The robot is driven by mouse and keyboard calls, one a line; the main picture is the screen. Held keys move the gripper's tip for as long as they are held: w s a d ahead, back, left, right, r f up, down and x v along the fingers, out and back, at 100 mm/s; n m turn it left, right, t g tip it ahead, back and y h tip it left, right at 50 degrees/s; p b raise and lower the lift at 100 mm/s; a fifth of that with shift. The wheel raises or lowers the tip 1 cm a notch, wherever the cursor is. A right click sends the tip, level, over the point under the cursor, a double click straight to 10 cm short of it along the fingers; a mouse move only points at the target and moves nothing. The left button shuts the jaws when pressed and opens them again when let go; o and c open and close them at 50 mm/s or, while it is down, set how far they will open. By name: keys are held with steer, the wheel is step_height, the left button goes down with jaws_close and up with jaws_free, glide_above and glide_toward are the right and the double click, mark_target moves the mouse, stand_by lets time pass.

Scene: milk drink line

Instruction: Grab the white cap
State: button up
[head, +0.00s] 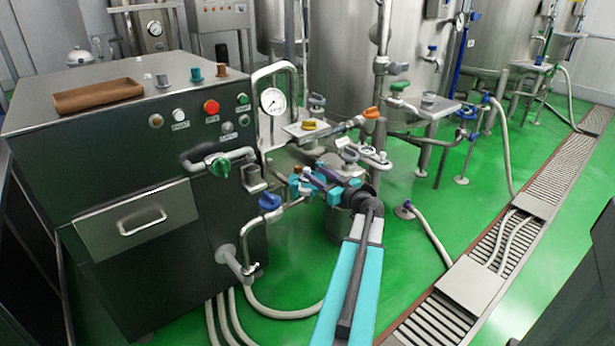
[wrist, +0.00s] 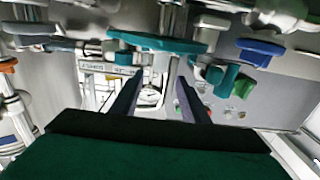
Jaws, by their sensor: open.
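A small white piece (head: 148,76), which looks like the white cap, sits on top of the dark steel machine, just right of the brown tray (head: 98,95). It is too small to make out in detail. My gripper (head: 300,182) is in front of the machine's right side, lower than its top and well apart from the white piece. In the wrist view my gripper's (wrist: 160,88) two dark fingers are spread with nothing between them. I cannot make out the white cap in the wrist view.
A pressure gauge (head: 272,101) with bent pipes stands beside the machine, close to my arm. Steel tanks (head: 340,60) fill the back.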

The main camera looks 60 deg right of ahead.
mark_target(309, 170)
steer(key=shift+w+d, duration=0.15)
steer(key=shift+w, duration=0.3)
steer(key=shift+b+x, duration=0.55)
steer(key=shift+x, duration=2.05)
steer(key=shift+f, duration=0.15)
steer(key=shift+c, duration=0.3)
jaws_close()
